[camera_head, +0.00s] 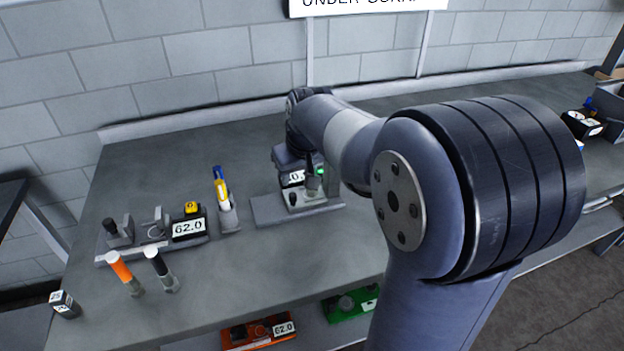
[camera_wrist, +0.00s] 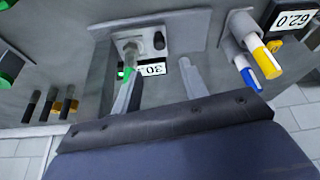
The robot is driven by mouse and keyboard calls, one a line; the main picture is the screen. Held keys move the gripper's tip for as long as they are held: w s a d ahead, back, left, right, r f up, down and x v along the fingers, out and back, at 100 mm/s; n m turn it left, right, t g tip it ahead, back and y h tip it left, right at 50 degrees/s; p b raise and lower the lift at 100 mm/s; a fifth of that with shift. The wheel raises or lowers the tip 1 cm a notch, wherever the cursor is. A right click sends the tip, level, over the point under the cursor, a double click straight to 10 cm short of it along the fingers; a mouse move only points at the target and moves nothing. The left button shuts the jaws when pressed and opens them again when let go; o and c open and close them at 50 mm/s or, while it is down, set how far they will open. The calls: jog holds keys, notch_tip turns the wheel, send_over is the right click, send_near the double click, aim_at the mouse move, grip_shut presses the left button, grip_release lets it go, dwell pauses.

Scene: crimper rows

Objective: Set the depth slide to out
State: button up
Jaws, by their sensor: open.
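A grey crimper station (camera_head: 265,211) with a small number display (camera_head: 293,178), a green light (camera_head: 320,171) and a short black knob (camera_head: 293,200) stands on the bench in the head view. In the wrist view its base plate (camera_wrist: 190,22), a metal post (camera_wrist: 130,48), a dark knob (camera_wrist: 158,42) and the display (camera_wrist: 153,69), reading about 30 upside down, show. My gripper (camera_wrist: 158,64) is open. Its fingers are spread around the display area, the left one overlapping the post's side. I cannot tell whether they touch anything. Which part is the depth slide, and its setting, I cannot tell.
Left of it stand a blue-yellow tool (camera_head: 222,188) in a holder and a second station (camera_head: 150,252) with a 62.0 display (camera_head: 188,227). Orange (camera_head: 120,266) and black (camera_head: 155,262) handles stand in front. Red (camera_head: 235,335) and green (camera_head: 345,305) units sit lower. The bench front middle is clear.

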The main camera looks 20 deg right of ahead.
aim_at(292, 195)
jog(key=x, duration=1)
jog(key=shift+w+f+p, duration=0.2)
jog(key=shift+f+p, duration=0.1)
jog(key=shift+f, duration=0.05)
jog(key=shift+c, duration=0.4)
grip_shut()
